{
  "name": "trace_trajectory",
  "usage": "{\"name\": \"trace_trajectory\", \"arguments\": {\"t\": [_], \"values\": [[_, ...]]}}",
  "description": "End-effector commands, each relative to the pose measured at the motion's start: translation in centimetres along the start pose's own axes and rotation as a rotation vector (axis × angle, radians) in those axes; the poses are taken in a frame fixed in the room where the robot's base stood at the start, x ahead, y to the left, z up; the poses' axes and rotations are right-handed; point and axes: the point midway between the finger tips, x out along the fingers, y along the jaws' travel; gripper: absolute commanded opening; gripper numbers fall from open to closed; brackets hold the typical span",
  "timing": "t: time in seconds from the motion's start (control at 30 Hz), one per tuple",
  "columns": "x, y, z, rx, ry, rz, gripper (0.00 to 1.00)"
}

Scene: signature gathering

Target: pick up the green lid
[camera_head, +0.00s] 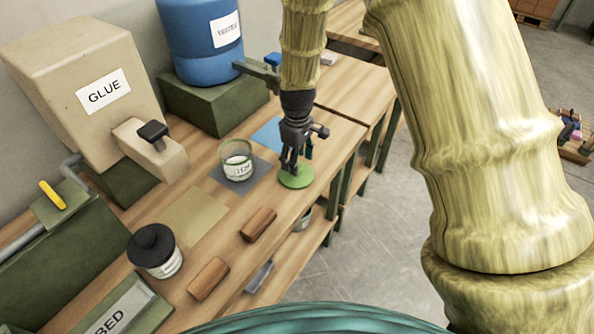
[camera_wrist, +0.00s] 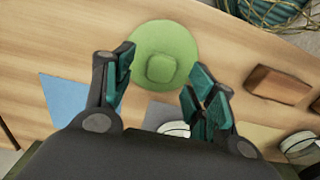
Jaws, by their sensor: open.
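The green lid (camera_head: 297,177) is a flat round disc with a raised knob in its middle. It lies on the wooden bench, right of the glass jar on the grey mat. In the wrist view the lid (camera_wrist: 164,38) shows its knob between and just beyond my fingertips. My gripper (camera_head: 295,163) points down over the lid in the head view and hides part of it. Whether the fingertips touch the lid cannot be told.
The open glass jar (camera_head: 238,160) stands close left of the lid on a grey mat (camera_head: 222,178). A blue mat (camera_head: 268,134) lies behind. Two wooden blocks (camera_head: 258,224) (camera_head: 208,279) and a black-lidded jar (camera_head: 154,250) are nearer. The bench's right edge is close to the lid.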

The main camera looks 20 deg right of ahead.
Motion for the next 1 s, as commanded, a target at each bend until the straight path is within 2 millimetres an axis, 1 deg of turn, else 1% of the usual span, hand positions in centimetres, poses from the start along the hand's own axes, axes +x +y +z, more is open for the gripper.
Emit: {"name": "trace_trajectory", "arguments": {"t": [0.2, 0.4, 0.7, 0.73, 0.77, 0.8, 0.93, 0.97, 1.0], "values": [[2.1, -0.3, 0.0, -0.001, -0.003, -0.002, 0.56], [3.5, -0.3, 0.0, 0.0, -0.002, -0.001, 0.56], [3.8, -0.3, 0.0, -0.001, -0.001, 0.0, 0.56], [3.8, -0.3, 0.0, -0.001, -0.001, 0.0, 0.55], [3.8, -0.3, 0.0, -0.001, -0.001, 0.0, 0.49], [3.8, -0.3, 0.0, -0.001, -0.001, 0.0, 0.42], [3.8, -0.3, 0.0, -0.001, -0.001, 0.0, 0.18], [3.8, -0.3, 0.0, -0.001, -0.001, 0.0, 0.14], [3.8, -0.3, 0.0, -0.001, -0.001, 0.0, 0.14]]}}
